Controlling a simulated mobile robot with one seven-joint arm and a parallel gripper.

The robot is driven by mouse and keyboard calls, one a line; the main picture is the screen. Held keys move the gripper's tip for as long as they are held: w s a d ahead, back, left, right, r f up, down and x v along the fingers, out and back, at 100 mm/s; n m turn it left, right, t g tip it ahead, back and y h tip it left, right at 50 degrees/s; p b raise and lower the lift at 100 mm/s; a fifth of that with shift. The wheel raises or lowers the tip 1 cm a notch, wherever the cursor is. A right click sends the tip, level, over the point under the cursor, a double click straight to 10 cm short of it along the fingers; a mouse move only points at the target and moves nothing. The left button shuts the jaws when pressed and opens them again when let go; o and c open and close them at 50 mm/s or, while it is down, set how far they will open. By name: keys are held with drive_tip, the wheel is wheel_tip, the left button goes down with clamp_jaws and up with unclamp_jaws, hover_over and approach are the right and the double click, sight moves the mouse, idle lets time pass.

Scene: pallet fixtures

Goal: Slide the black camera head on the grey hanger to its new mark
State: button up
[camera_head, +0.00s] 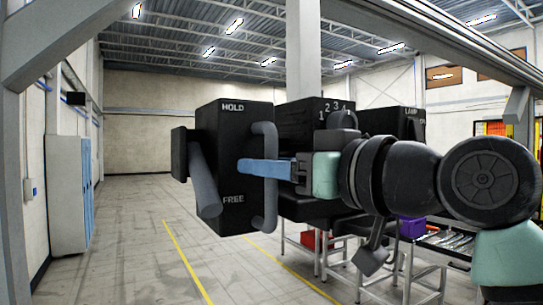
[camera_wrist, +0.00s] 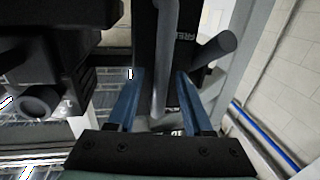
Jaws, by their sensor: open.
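The black camera head (camera_head: 222,130), a box lettered HOLD at the top and FREE at the bottom, hangs in front of me. A thick grey lever (camera_head: 204,182) on its left side slants down, its lower end near the level of FREE; it also shows in the wrist view (camera_wrist: 218,46). An upright grey bar handle (camera_head: 268,205) is on its right side. My gripper (camera_head: 248,166) is open, its blue fingers either side of this handle. In the wrist view the handle (camera_wrist: 161,60) stands between the fingers (camera_wrist: 159,74), with gaps visible. A grey post (camera_head: 303,50), perhaps the hanger, rises behind.
A black block marked 1 2 3 4 (camera_head: 300,112) is just behind and right of the camera head. A black LAMP box (camera_head: 390,122) is farther right. Benches with a purple bin (camera_head: 412,228) stand below.

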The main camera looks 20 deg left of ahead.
clamp_jaws()
idle(1.4)
